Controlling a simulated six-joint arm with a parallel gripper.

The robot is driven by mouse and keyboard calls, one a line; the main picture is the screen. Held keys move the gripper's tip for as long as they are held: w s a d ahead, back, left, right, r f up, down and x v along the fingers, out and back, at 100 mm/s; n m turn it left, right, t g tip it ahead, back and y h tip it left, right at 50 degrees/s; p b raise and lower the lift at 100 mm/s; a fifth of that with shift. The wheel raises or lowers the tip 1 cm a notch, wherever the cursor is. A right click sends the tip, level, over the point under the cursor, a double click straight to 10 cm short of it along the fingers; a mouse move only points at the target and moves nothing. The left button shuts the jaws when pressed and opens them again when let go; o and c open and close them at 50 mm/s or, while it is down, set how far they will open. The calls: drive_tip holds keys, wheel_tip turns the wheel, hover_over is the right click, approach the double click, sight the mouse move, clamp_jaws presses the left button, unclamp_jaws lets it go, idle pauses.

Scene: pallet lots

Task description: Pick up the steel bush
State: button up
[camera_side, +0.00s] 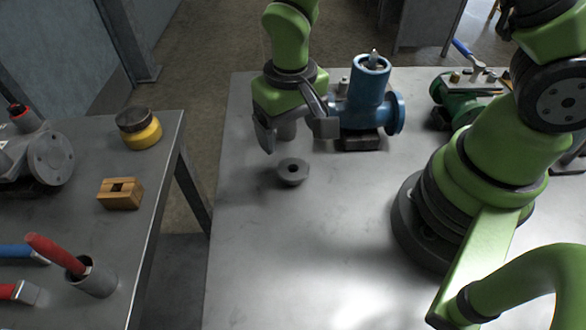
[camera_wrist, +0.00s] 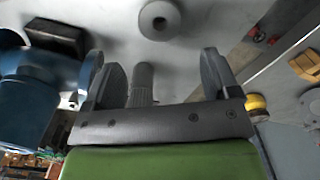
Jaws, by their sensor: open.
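A grey steel ring with a dark central hole (camera_side: 292,171), which looks like the steel bush, lies flat on the metal table. In the wrist view the same ring (camera_wrist: 160,19) is at the top, beyond the fingertips. My gripper (camera_side: 295,132) is open, above the table and a little behind the ring, apart from it. Its two fingers also show in the wrist view (camera_wrist: 163,75). A grey cylinder (camera_side: 287,130) shows between the fingers; in the wrist view it (camera_wrist: 142,84) is nearer the left finger. I cannot tell whether they touch.
A blue flanged pump part (camera_side: 368,95) on a dark block stands close right of my gripper. A green machine (camera_side: 465,98) is further right. The table's front middle is clear. A second table at left holds a yellow-banded round part (camera_side: 141,132) and a wooden block (camera_side: 120,194).

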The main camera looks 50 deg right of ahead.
sight(292, 166)
drive_tip(key=f, duration=0.8)
drive_tip(key=shift+s+a+f, duration=0.15)
drive_tip(key=shift+s+f, duration=0.05)
drive_tip(key=shift+f, duration=0.1)
drive_tip(key=c, duration=1.1)
